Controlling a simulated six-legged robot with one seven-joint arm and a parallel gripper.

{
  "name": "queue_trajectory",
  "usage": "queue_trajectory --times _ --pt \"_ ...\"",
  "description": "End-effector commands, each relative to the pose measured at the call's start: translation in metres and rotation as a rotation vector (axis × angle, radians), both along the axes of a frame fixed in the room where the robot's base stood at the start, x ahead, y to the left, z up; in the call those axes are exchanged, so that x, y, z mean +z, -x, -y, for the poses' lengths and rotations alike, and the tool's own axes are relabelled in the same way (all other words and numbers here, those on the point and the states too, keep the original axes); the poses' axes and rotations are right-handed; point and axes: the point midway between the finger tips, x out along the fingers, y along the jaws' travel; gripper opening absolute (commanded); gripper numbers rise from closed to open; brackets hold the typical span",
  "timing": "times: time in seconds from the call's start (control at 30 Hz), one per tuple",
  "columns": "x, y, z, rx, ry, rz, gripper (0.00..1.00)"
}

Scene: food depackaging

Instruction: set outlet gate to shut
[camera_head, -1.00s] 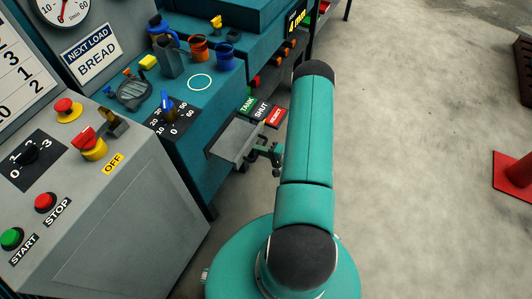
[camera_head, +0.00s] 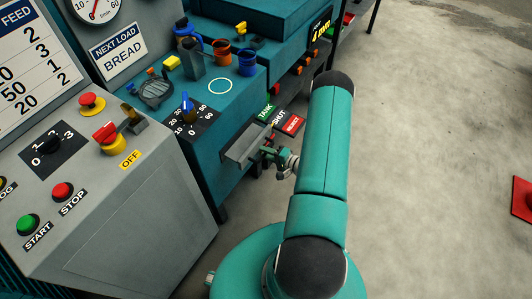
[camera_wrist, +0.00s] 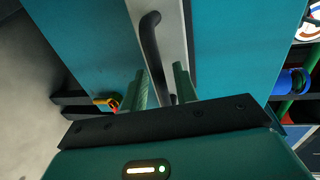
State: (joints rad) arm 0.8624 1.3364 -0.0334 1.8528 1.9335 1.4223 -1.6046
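The outlet gate shows in the head view as a grey plate (camera_head: 246,146) on the teal machine's side, below the labels TANK (camera_head: 265,113), SHUT (camera_head: 279,117) and REJECT (camera_head: 291,124). Which label it is set to I cannot tell. In the wrist view a black curved handle (camera_wrist: 150,36) stands on a grey strip (camera_wrist: 172,22). My gripper (camera_wrist: 162,72) is open, with one green finger on each side of the handle's lower part. Contact is not clear. In the head view my gripper (camera_head: 270,152) is at the plate's right end, partly hidden by my arm.
A grey control panel with START (camera_head: 28,224) and STOP (camera_head: 62,192) buttons stands at left. A blue-handled dial (camera_head: 187,110) and cups (camera_head: 222,50) are on the teal machine. Open concrete floor lies at right, with a red object (camera_head: 522,198) at the edge.

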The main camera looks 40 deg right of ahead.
Motion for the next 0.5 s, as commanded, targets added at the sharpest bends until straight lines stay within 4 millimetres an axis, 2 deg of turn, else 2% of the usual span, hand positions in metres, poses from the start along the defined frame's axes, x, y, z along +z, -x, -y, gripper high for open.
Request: queue_trajectory --times 0.17,0.5 --pt "0.005 0.024 0.01 -0.004 0.001 -0.003 0.29" --pt "0.019 0.093 0.034 -0.004 0.0 -0.002 0.29"
